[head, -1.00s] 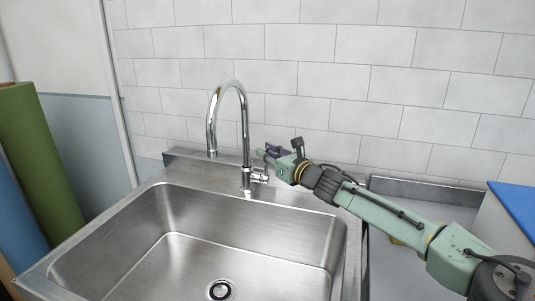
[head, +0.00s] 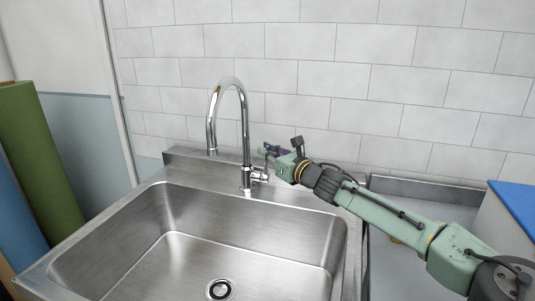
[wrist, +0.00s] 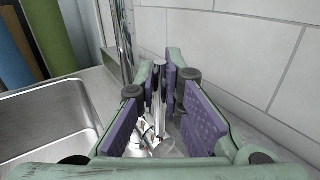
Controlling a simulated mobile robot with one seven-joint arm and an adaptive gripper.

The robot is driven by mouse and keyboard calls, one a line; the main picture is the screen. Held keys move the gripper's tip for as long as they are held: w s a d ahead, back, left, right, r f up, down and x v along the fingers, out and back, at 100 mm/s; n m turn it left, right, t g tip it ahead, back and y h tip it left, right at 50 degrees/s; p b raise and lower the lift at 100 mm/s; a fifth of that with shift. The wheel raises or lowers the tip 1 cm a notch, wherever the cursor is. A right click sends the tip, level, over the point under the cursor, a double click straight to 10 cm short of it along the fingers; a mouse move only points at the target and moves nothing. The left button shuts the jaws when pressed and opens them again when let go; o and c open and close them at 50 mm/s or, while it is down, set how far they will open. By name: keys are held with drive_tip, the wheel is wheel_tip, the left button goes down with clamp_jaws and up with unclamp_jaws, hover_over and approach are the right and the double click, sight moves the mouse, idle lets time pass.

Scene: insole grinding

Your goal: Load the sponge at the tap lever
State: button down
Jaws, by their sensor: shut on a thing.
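The chrome tap (head: 245,140) stands at the back rim of the sink, its arched spout over the basin. Its lever, low on the right side of the tap, shows in the wrist view as an upright metal bar (wrist: 158,85) between my purple finger pads. My gripper (head: 268,153) is beside the tap, shut on the lever; it also shows in the wrist view (wrist: 160,78). No water is visible at the spout.
The steel sink (head: 180,262) with its drain (head: 220,289) is empty. A tiled wall (head: 330,90) is close behind the tap and my gripper. A steel counter (head: 385,275) lies right of the sink. Green and blue rolls (head: 40,160) stand at the far left.

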drive_tip(key=shift+s+a+f+n+b, duration=0.1)
drive_tip(key=shift+s+f+n+b, duration=0.3)
drive_tip(key=shift+b, duration=0.85)
drive_tip(key=shift+s+r+y+b, duration=0.1)
drive_tip(key=shift+r+y+b, duration=0.25)
drive_tip(key=shift+b, duration=0.45)
drive_tip(key=c, duration=1.7)
unclamp_jaws()
